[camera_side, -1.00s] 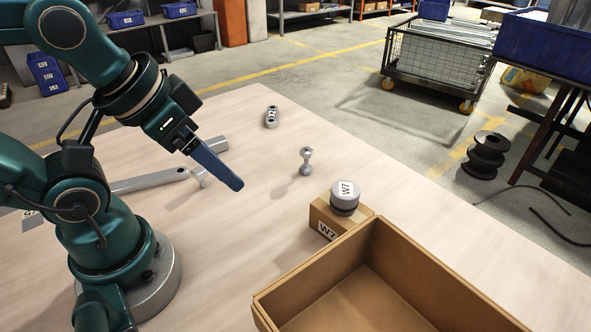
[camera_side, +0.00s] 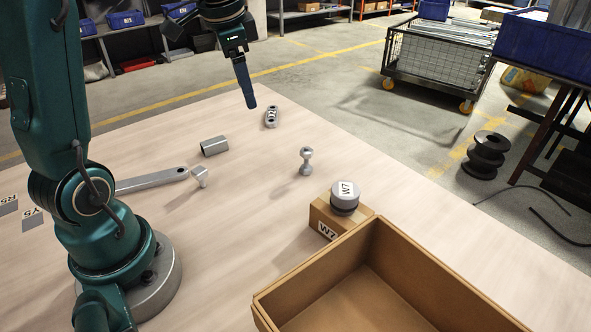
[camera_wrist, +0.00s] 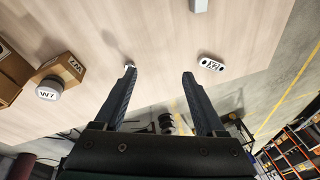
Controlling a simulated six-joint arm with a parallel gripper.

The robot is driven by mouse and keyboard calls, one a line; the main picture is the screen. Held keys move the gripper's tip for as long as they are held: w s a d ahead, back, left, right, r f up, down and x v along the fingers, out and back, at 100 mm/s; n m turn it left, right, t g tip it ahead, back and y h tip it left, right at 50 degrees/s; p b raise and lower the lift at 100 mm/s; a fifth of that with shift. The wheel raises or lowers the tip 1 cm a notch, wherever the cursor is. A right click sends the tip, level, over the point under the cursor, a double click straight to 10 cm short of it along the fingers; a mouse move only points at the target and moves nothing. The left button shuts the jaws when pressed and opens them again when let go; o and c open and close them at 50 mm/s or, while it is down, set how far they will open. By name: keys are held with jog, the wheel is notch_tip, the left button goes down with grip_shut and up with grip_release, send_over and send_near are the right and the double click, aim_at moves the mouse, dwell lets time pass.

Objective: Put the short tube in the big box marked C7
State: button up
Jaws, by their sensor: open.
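The short tube (camera_side: 214,146) is a grey, square, hollow piece lying on the table, left of the middle in the side view. A grey piece at the top edge of the wrist view (camera_wrist: 200,5) is probably its end. A big open cardboard box (camera_side: 375,285) stands at the front right; no C7 mark shows on its visible faces. My gripper (camera_side: 250,104) is raised above the far part of the table, beyond the tube and apart from it. In the wrist view my gripper (camera_wrist: 160,73) has its two fingers wide apart with nothing between them.
A small W7 box (camera_side: 325,219) with a round W7 weight (camera_side: 345,197) on it touches or nearly touches the big box. A dumbbell-shaped part (camera_side: 306,161), a labelled link (camera_side: 271,117), a wrench (camera_side: 150,181) and a bolt (camera_side: 200,177) lie about.

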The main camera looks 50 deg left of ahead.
jog(key=a+f+n+g, duration=0.1)
jog(key=a+f+g, duration=0.1)
jog(key=a+f, duration=0.6)
jog(key=n+h, duration=0.1)
jog(key=n, duration=0.1)
send_over(213, 141)
notch_tip(213, 141, down, 4)
jog(key=shift+g, duration=0.3)
jog(key=shift+f, duration=2.35)
grip_shut()
